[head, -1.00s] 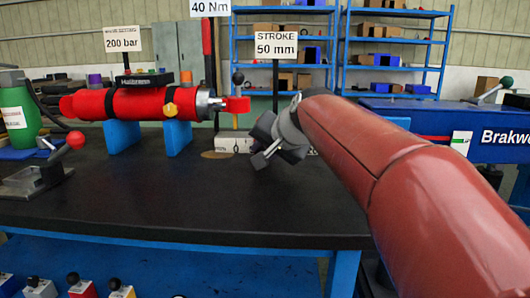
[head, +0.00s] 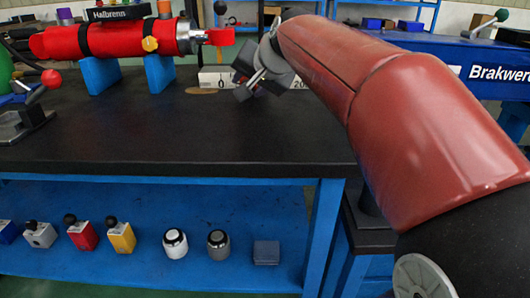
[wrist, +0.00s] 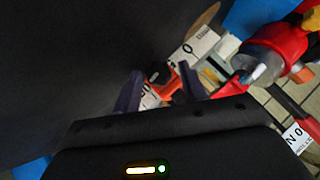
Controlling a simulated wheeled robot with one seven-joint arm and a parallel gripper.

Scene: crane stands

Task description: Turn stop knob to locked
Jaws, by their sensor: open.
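In the wrist view, an orange-red block (wrist: 172,86) with a small black knob (wrist: 157,72) shows between my fingertips, on or beside a white scale (wrist: 193,46) marked 0. I take this knob to be the stop knob; whether it is locked cannot be read. The scale also lies on the bench in the head view (head: 212,79), partly behind my gripper (head: 246,84). My gripper (wrist: 159,84) is open, its fingers on either side of the knob and block; contact cannot be made out. The red cylinder (head: 115,38) rests on blue supports left of my gripper.
The dark bench top (head: 170,130) is clear in front. A lever with a red ball (head: 51,78) stands at left. A blue Brakwerk-type machine (head: 450,65) is at right. Several small blocks and two round weights (head: 175,243) sit on the blue lower shelf (head: 240,205).

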